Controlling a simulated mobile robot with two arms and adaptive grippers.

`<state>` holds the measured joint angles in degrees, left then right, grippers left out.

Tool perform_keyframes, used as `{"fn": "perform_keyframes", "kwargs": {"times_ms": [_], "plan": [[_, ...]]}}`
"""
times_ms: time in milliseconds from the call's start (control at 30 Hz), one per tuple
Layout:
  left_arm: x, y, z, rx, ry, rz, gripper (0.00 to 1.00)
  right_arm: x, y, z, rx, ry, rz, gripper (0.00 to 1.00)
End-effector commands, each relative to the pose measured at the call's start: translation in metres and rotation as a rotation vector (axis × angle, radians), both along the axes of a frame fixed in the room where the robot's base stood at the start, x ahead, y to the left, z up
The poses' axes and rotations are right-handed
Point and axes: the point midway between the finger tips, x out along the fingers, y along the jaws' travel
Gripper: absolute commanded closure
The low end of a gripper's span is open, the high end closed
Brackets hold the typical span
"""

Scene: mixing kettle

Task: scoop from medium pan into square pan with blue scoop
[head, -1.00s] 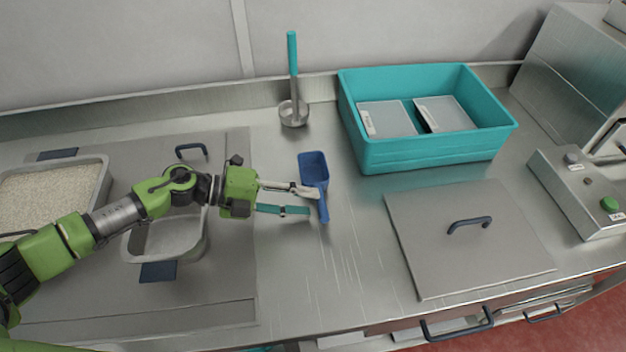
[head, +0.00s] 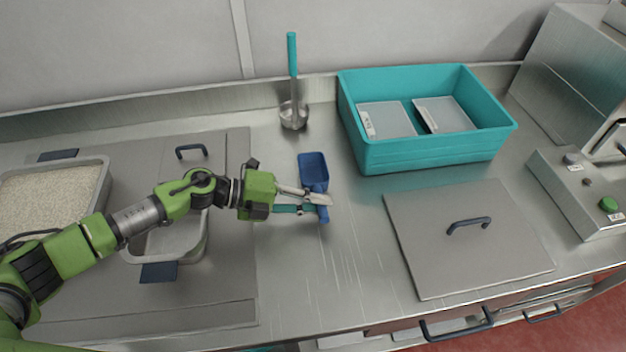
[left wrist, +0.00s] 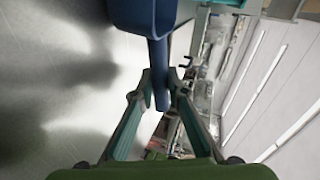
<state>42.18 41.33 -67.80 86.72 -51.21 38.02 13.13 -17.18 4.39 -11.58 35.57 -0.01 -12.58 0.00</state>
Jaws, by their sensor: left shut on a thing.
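The blue scoop (head: 313,168) lies on the steel counter with its bowl towards the back and its handle towards the front. My left gripper (head: 322,205) is shut on the scoop's handle. In the left wrist view the blue handle (left wrist: 160,85) stands between the two fingers of my left gripper (left wrist: 160,88). The medium pan (head: 55,188), at the far left, holds pale grains. The square pan (head: 172,240) is set in the counter at left, partly hidden by my left arm; the part that shows is empty. My right gripper is not in view.
A teal bin (head: 430,150) with boxes stands at the back. A ladle (head: 293,85) with a teal handle stands to its left. A flat metal lid (head: 465,245) lies at right, near a control box (head: 590,195). The counter's front middle is clear.

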Motion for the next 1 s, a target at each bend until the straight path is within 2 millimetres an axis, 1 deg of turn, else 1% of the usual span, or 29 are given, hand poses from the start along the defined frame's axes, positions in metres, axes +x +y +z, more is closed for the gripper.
{"fn": "perform_keyframes", "kwargs": {"times_ms": [167, 633, 733, 1000], "plan": [[0.000, 0.000, 0.011, -0.001, -0.001, 0.001, 1.00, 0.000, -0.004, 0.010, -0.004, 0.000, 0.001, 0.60], [0.000, 0.000, 0.058, 0.000, -0.002, -0.001, 1.00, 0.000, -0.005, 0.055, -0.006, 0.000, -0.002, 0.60], [0.000, 0.000, 0.062, 0.000, -0.001, 0.000, 1.00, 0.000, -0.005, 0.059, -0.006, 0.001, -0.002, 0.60], [0.000, 0.000, 0.060, 0.000, -0.001, 0.001, 1.00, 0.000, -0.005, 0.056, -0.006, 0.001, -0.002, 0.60]]}}
